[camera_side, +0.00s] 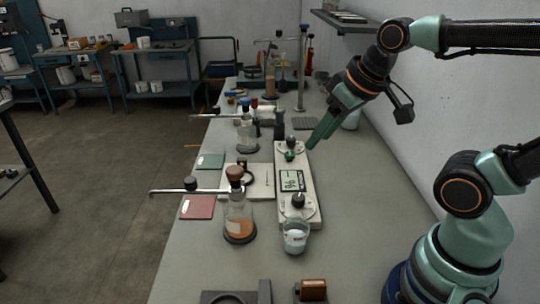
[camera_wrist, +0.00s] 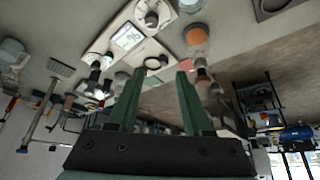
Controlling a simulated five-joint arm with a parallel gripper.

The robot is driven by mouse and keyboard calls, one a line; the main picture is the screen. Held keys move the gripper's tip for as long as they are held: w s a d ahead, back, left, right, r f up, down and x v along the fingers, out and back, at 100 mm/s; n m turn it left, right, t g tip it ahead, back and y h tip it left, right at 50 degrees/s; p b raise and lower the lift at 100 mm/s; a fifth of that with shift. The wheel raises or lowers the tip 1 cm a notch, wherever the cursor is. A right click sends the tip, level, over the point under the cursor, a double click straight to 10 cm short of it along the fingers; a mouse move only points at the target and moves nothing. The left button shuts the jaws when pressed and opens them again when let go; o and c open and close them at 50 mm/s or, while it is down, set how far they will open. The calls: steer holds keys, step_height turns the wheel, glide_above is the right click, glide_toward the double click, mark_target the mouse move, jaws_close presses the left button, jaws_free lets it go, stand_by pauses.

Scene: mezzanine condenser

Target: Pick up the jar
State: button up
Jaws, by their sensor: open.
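A small clear glass vessel with pale bluish-white contents, which looks like the jar (camera_side: 296,238), stands on the bench at the near end of the hotplate stirrer. At the top edge of the wrist view a pale vessel (camera_wrist: 188,5) that looks like it is partly cut off. My gripper (camera_side: 312,146) is above the far end of the stirrer, well beyond the jar and pointing down and left. In the wrist view my gripper (camera_wrist: 160,72) shows two green fingers apart with nothing between them.
The white stirrer (camera_side: 313,200) has a display and knobs. A flask of orange liquid (camera_side: 239,226) stands left of the jar, with another flask (camera_side: 247,137) farther back. A white container (camera_side: 351,120) is partly behind my gripper.

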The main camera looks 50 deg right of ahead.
steer(key=o, duration=0.8)
steer(key=m+g, duration=0.6)
steer(key=m, duration=0.7)
glide_toward(295, 235)
steer(key=w+d, duration=0.2)
steer(key=shift+m, duration=0.3)
step_height(295, 235, down, 8)
steer(key=shift+s+r, duration=0.15)
steer(key=f, duration=0.4)
steer(key=shift+s+d+f, duration=0.15)
steer(key=shift+s, duration=0.15)
steer(key=shift+f, duration=0.55)
